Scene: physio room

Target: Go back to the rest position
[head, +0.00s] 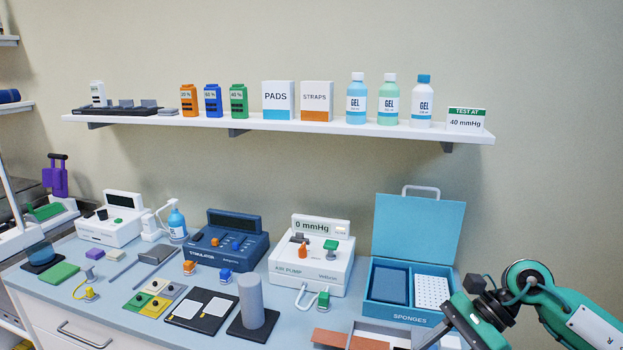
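My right arm comes in from the right edge, in teal and black. My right gripper (432,338) is low at the right, in front of the open blue sponge case (462,285) and over the front of the counter. Its fingertips are small and partly cut off by the bottom edge, so I cannot tell whether they are open or shut, or whether they hold anything. My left gripper is not in view.
The counter (120,275) holds a blue stimulator (225,245), a white air pump (310,268) reading 0 mmHg, a grey cylinder (251,300) and colored pads. An open tray (385,330) lies close to my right gripper. A wall shelf (280,123) carries bottles and boxes.

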